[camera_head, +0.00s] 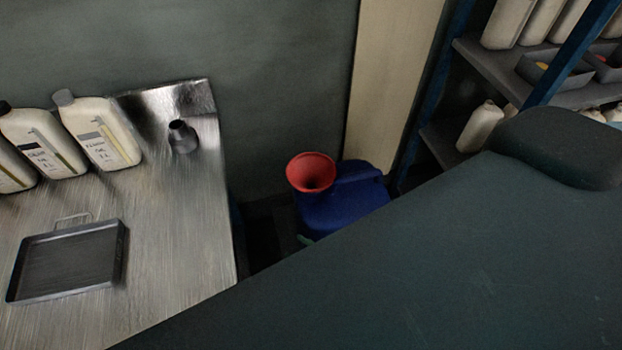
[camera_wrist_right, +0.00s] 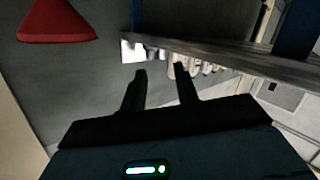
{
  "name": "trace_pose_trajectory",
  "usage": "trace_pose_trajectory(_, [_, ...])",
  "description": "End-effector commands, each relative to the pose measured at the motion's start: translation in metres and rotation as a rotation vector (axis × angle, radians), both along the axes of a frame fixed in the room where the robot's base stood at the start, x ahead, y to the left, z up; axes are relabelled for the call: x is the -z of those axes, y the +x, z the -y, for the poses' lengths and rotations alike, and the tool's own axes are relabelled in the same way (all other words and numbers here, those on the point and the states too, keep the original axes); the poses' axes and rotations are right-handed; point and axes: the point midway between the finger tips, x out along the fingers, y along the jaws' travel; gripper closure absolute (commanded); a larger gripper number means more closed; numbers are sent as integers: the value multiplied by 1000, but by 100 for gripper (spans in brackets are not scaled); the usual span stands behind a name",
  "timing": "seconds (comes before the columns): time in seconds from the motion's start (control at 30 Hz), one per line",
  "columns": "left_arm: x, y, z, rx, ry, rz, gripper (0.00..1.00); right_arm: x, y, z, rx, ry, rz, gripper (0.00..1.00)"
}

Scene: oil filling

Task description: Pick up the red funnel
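The red funnel (camera_head: 311,172) sits wide mouth up on a dark blue container (camera_head: 343,204) on the floor, between the metal table and the shelving. Its spout is hidden. In the right wrist view, a red cone that looks like the funnel (camera_wrist_right: 55,22) shows at the top left, cut by the frame edge. My right gripper (camera_wrist_right: 160,72) has its two fingers apart with nothing between them; the funnel is off to one side, not touching. In the head view a large dark arm link of mine fills the lower right, and no fingertips show. My left gripper is not in view.
A metal table (camera_head: 185,250) at left carries white oil bottles (camera_head: 103,133), a dark tray (camera_head: 68,262) and a small dark metal funnel-like piece (camera_head: 183,137). A blue-framed shelf (camera_head: 487,70) with white bottles and bins stands at upper right. A wall is behind the funnel.

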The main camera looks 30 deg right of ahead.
Motion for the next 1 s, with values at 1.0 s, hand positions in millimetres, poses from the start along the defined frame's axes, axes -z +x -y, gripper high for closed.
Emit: trace_pose_trajectory(1.0, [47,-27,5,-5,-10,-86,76,-36,111,-7,-2112,-1466,856,69])
